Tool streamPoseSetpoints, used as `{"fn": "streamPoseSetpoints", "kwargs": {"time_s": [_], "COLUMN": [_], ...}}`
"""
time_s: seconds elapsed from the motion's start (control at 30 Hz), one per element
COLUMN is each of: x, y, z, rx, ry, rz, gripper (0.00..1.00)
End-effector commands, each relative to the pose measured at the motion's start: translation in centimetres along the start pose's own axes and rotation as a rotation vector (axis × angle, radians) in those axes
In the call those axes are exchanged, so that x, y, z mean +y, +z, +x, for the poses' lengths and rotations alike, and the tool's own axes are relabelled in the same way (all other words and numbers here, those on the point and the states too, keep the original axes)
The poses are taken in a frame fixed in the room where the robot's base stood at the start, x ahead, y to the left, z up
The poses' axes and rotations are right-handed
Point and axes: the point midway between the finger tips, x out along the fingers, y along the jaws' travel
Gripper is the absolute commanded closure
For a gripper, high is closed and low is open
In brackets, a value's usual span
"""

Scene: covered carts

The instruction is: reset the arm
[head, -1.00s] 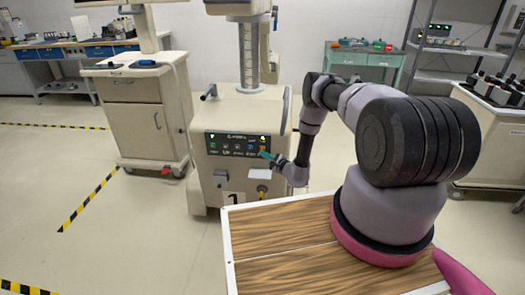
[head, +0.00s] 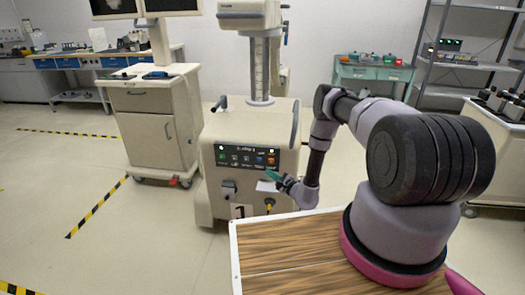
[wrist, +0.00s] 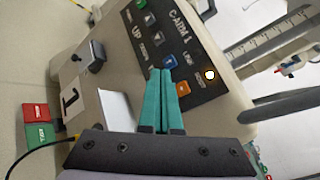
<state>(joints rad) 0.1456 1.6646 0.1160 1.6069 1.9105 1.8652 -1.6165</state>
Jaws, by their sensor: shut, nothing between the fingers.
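My arm reaches forward over the wood-topped surface at the right of the head view. My gripper (head: 272,175) has teal fingers and is shut and empty. It is in front of the beige machine's control panel (head: 246,158). In the wrist view the shut fingers (wrist: 158,75) point at the panel (wrist: 172,45), their tips near a blue button (wrist: 170,62) and an orange button (wrist: 183,88). I cannot tell whether they touch the panel.
The beige machine (head: 222,205) with a tall column stands just ahead. A cabinet cart (head: 153,135) with monitors is to its left. A wooden top (head: 290,240) lies under my arm. The floor at left, with striped tape (head: 97,207), is clear.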

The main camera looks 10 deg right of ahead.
Motion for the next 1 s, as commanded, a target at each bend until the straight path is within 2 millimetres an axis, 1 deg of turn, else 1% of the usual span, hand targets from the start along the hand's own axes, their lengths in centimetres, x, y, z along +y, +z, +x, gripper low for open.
{"fn": "streamPoseSetpoints", "kwargs": {"time_s": [0.03,0.07,0.17,0.2,0.27,0.3,0.37,0.4,0.47,0.5,0.57,0.6,0.67,0.7,0.77,0.8,0.87,0.9,0.97,1.0], "x": [-1.1,-1.8,-5.2,-6.8,-9.2,-10.6,-12.7,-14.0,-15.8,-16.9,-18.5,-19.5,-20.9,-21.7,-22.9,-23.6,-24.6,-25.2,-26.1,-26.6], "y": [0.9,1.7,5.5,7.4,10.6,12.8,16.0,18.1,21.2,23.1,26.0,27.8,30.4,32.0,34.4,35.8,37.9,39.1,40.8,41.8], "z": [0.7,1.1,2.8,3.4,4.2,4.4,4.6,4.5,4.2,3.8,3.0,2.3,1.1,0.2,-1.3,-2.4,-4.1,-5.3,-7.2,-8.5], "rx": [-0.024,-0.043,-0.137,-0.182,-0.252,-0.296,-0.358,-0.396,-0.448,-0.479,-0.52,-0.544,-0.574,-0.591,-0.61,-0.619,-0.628,-0.63,-0.628,-0.622], "ry": [0.004,0.013,0.055,0.081,0.125,0.159,0.21,0.245,0.3,0.338,0.395,0.434,0.492,0.53,0.588,0.626,0.681,0.717,0.769,0.803], "rz": [-0.004,-0.005,-0.013,-0.018,-0.028,-0.038,-0.055,-0.067,-0.092,-0.11,-0.143,-0.165,-0.202,-0.229,-0.272,-0.303,-0.352,-0.385,-0.439,-0.477], "gripper": [1.0,1.0,1.0,1.0,1.0,1.0,1.0,1.0,1.0,1.0,1.0,1.0,1.0,1.0,1.0,1.0,1.0,1.0,1.0,1.0]}}
